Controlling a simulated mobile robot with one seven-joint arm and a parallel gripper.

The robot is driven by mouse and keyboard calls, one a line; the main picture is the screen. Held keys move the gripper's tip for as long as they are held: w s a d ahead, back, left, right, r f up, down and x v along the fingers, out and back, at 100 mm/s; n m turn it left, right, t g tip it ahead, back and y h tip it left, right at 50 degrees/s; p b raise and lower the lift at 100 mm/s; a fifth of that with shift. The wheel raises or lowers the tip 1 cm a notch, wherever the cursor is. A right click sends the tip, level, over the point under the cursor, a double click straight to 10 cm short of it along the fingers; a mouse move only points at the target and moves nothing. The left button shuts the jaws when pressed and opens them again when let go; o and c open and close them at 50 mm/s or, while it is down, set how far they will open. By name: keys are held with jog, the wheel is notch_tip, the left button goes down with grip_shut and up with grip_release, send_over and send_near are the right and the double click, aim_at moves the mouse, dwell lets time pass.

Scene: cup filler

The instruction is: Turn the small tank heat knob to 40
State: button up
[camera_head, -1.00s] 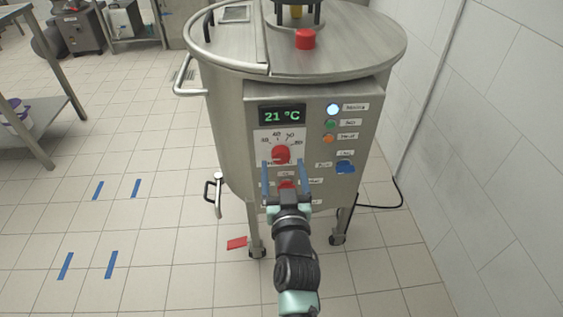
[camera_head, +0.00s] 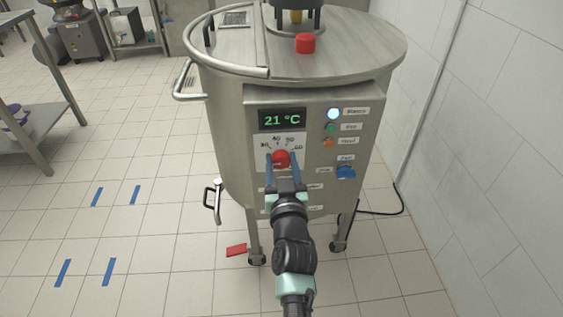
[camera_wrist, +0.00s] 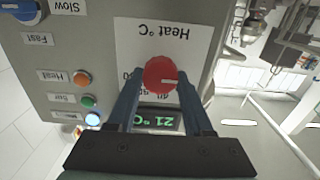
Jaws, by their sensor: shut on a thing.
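The small tank (camera_head: 225,120) is a round steel vessel on legs with a control panel on its front. The red heat knob (camera_head: 281,157) sits on a white dial plate (camera_head: 262,147) marked with temperatures, below a green display (camera_head: 282,119) reading 21 °C. My gripper (camera_head: 282,163) is shut on the knob, one blue finger on each side. In the wrist view the knob (camera_wrist: 160,75) sits between the fingertips, upside down, with a pale pointer line on its face. Which number the pointer marks is hard to tell; some dial numbers are partly hidden there.
Several indicator lights (camera_head: 330,128) and a blue knob (camera_head: 346,172) are right of the dial. A red button (camera_head: 305,43) tops the tank lid. A tiled wall (camera_head: 490,130) stands right; a steel table (camera_head: 40,110) stands left.

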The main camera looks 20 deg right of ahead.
grip_shut()
jog(key=shift+m, duration=0.4)
jog(key=m, duration=0.6)
jog(key=shift+d, duration=0.15)
jog(key=m+p, duration=0.1)
jog(key=m, duration=0.3)
jog(key=shift+f+m, duration=0.1)
jog(key=shift+m, duration=0.3)
jog(key=shift+f+m, duration=0.1)
jog(key=shift+m, duration=1.9)
jog(key=o, duration=1)
grip_release()
